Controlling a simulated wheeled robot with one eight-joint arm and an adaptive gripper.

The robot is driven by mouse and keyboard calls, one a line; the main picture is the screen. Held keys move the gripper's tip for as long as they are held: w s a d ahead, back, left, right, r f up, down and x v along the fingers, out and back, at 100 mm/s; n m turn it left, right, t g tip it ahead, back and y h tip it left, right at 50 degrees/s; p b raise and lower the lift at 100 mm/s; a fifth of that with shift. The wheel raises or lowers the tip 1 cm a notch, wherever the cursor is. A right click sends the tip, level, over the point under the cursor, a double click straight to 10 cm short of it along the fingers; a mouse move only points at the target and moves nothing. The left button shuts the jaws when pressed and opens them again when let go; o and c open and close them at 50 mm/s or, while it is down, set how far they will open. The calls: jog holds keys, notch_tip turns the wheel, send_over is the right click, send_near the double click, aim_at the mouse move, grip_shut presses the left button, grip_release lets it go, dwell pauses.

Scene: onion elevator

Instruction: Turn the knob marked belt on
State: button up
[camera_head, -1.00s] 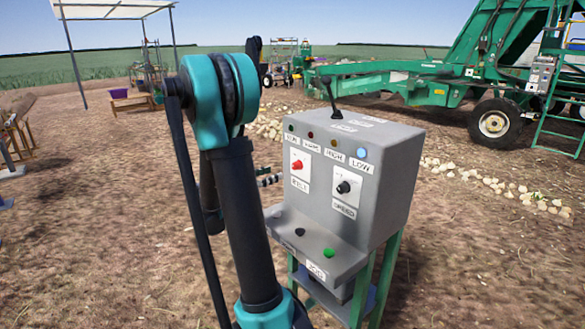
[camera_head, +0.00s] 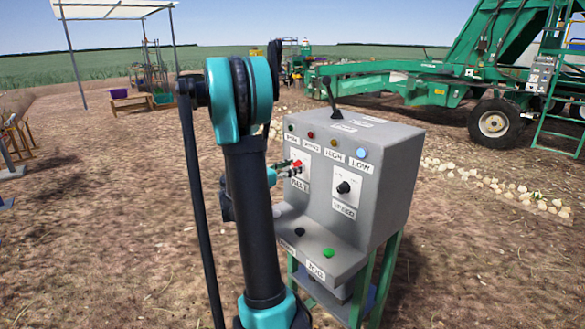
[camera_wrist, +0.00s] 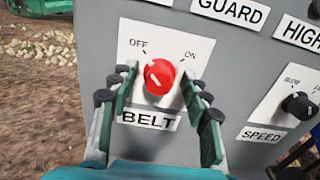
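The red belt knob (camera_wrist: 159,77) is on a white plate marked OFF at upper left and ON at upper right, above the BELT label (camera_wrist: 150,119). Its white mark seems to point up-left, towards OFF. My gripper (camera_wrist: 158,92) is open, with one finger on each side of the knob. A gap shows between each finger and the knob, so neither appears to press on it. In the head view the knob (camera_head: 297,165) is partly hidden by my gripper (camera_head: 287,172) at the front of the grey control box (camera_head: 385,190).
The black speed knob (camera_wrist: 298,105) is to the right of the belt knob; it also shows in the head view (camera_head: 343,187). Indicator lamps sit above. A green button (camera_head: 328,253) and a dark button (camera_head: 299,232) are on the lower ledge. A green machine (camera_head: 440,85) stands behind.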

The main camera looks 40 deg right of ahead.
grip_shut()
jog(key=shift+m, duration=0.3)
jog(key=m, duration=0.3)
jog(key=shift+m, duration=0.3)
jog(key=m, duration=0.4)
jog(key=shift+s+m, duration=0.1)
jog(key=shift+m, duration=0.2)
jog(key=shift+s+f+m, duration=0.1)
jog(key=shift+m, duration=2.15)
jog(key=shift+f+m, duration=0.1)
jog(key=shift+m, duration=2.15)
